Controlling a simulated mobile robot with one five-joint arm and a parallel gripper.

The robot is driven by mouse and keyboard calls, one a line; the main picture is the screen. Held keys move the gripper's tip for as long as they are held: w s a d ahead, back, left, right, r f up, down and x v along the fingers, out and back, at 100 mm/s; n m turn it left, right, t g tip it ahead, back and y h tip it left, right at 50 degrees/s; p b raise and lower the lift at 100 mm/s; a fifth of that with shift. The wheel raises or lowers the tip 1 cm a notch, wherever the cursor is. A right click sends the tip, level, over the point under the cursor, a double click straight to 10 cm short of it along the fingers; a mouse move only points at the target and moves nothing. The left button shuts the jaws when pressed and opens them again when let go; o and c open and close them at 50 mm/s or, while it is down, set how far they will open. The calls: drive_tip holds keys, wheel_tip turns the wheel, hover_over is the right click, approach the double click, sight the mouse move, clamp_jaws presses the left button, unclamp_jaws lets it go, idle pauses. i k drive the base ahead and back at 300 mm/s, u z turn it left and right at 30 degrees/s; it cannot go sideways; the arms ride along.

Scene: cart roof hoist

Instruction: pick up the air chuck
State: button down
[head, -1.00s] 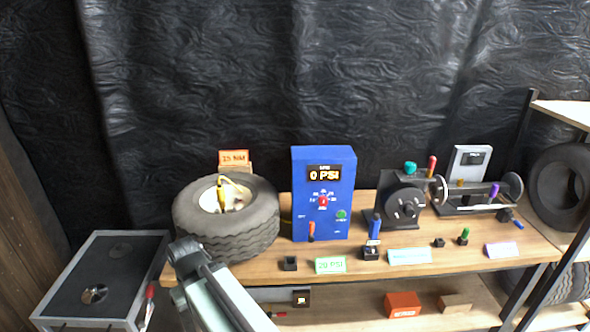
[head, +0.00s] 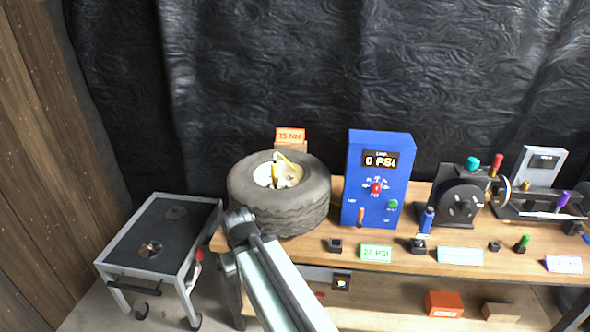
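A yellow handled piece with a thin yellow hose (head: 275,173) stands in the wheel centre of the tire; it may be the air chuck, but I cannot tell for sure. The tire (head: 310,205) lies flat on the wooden bench, left of a blue box reading 0 PSI (head: 376,187). A blue-handled tool (head: 427,220) stands in a black holder to the right of the box. My gripper (head: 239,222) is in front of the tire's left front side in the picture, apart from the yellow piece. Its fingers are too small and dark to read.
A grey cart (head: 170,232) with a black top stands left of the bench (head: 400,262). A black machine with a disc (head: 460,203) and a shafted device (head: 545,185) stand at right. Small black holders, signs and coloured-handled tools line the front edge. A lower shelf holds an orange box (head: 444,303).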

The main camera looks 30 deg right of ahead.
sight(275, 165)
drive_tip(key=u, duration=2.6)
drive_tip(key=k, duration=1.25)
drive_tip(key=z, duration=1)
drive_tip(key=i, duration=1.25)
drive_tip(key=u, duration=0.05)
